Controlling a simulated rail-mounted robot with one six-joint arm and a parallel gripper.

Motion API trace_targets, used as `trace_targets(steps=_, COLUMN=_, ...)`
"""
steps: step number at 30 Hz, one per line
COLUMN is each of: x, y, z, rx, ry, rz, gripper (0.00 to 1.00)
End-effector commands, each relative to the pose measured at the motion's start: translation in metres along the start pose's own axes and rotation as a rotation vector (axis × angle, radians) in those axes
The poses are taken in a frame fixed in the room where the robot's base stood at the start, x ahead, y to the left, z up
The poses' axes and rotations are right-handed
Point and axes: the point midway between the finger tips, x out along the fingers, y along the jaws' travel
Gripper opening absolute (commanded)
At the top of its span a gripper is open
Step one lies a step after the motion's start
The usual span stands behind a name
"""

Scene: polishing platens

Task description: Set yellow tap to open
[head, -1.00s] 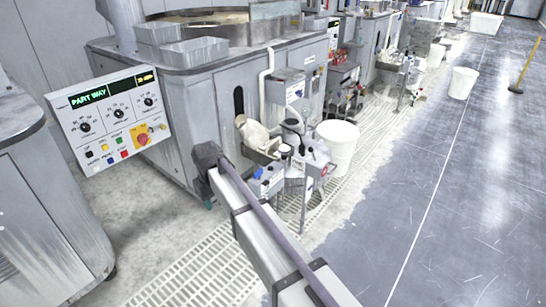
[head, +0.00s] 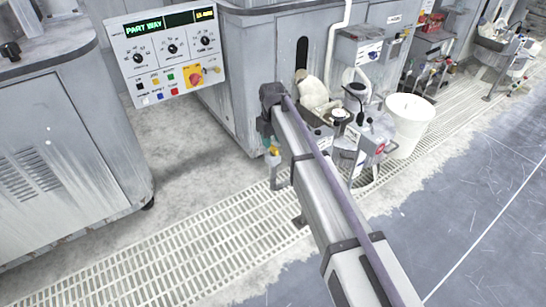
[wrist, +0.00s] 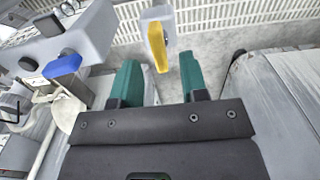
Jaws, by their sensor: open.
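The yellow tap (wrist: 158,46) is a flat yellow lever on a pale grey valve body, at the top middle of the wrist view. Its long end points down the picture, toward my gripper. My gripper (wrist: 160,62) has two green fingers, open, one on each side of the lever's end. A gap shows on both sides, so neither finger appears to touch it. In the head view a small yellow patch, probably the tap (head: 274,151), shows below the end of my arm. My gripper is mostly hidden there.
A blue tap (wrist: 62,66) on a pale grey block is left of my gripper. A grey cabinet surface (wrist: 280,95) is close on the right. A control panel (head: 168,58) reads "PART WAY". A white bucket (head: 408,125) stands right of the equipment. Floor grating (head: 190,255) is clear.

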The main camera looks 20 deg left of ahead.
Motion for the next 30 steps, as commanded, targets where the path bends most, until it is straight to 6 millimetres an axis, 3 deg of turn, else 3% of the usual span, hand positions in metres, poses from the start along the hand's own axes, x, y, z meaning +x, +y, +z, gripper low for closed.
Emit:
trace_targets(steps=1, x=0.022, y=0.000, z=0.000, rx=0.000, ry=0.000, rz=0.000, gripper=0.40)
trace_targets(steps=3, x=0.030, y=0.000, z=0.000, rx=0.000, ry=0.000, rz=0.000, gripper=0.40)
trace_targets(steps=13, x=0.031, y=0.000, z=0.000, rx=0.000, ry=0.000, rz=0.000, gripper=0.40)
trace_targets(steps=25, x=0.031, y=0.000, z=0.000, rx=0.001, ry=0.000, rz=0.000, gripper=0.02)
trace_targets(steps=30, x=0.031, y=0.000, z=0.000, rx=0.000, ry=0.000, rz=0.000, gripper=0.00)
